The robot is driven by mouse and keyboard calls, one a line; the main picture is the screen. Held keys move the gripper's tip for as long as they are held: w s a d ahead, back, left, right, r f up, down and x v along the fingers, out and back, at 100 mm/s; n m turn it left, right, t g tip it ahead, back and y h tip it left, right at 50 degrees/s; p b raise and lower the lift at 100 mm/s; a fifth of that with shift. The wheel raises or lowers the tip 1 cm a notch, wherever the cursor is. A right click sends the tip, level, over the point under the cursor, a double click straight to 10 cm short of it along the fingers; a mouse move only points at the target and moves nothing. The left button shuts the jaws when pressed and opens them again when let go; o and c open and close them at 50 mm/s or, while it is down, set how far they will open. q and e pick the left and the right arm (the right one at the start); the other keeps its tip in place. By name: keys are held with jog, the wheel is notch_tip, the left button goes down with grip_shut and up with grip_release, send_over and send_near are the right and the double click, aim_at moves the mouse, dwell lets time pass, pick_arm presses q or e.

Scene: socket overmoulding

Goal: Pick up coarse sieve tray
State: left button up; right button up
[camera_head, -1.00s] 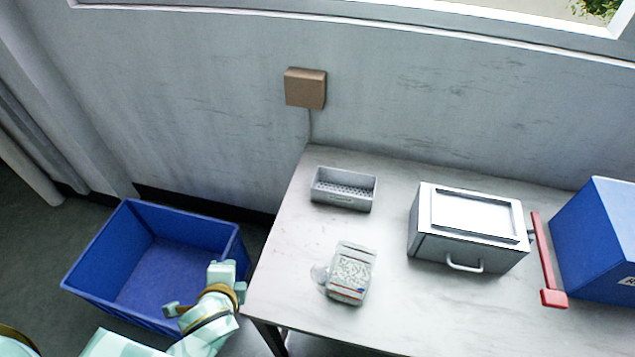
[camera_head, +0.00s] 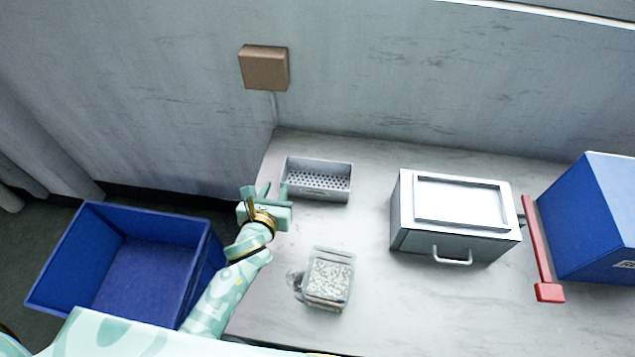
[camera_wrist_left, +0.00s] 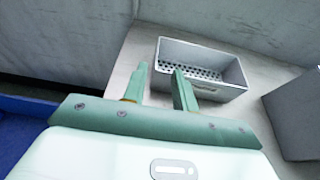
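The coarse sieve tray (camera_head: 318,194) is a grey rectangular box with a perforated bottom, at the back left of the table. It also shows in the left wrist view (camera_wrist_left: 222,92), just beyond the fingers. My left gripper (camera_head: 268,192) is open and empty, close to the left end of the tray. In the left wrist view its two fingers (camera_wrist_left: 160,82) stand apart, and the right finger overlaps the tray's near left corner in the picture. I cannot tell whether it touches the tray. My right gripper is not in view.
A clear container of pale pellets (camera_head: 329,278) stands on the table (camera_head: 385,315) in front of the tray. A grey lidded box with a handle (camera_head: 452,238), a red lever (camera_head: 541,250) and a blue box (camera_head: 597,220) are to the right. A blue bin (camera_head: 75,265) is left of the table.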

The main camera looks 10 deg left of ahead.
aim_at(283, 171)
pick_arm(q)
jog(key=b+x, duration=0.1)
jog(key=x, duration=0.2)
jog(key=shift+f, duration=0.15)
jog(key=b+x, duration=0.1)
jog(key=x, duration=0.1)
jog(key=b+x, duration=0.2)
jog(key=shift+w+a+f+b, duration=0.2)
jog(key=shift+f+b, duration=0.1)
jog(key=shift+f, duration=0.1)
jog(key=shift+w, duration=0.15)
jog(key=shift+r, duration=0.25)
grip_shut()
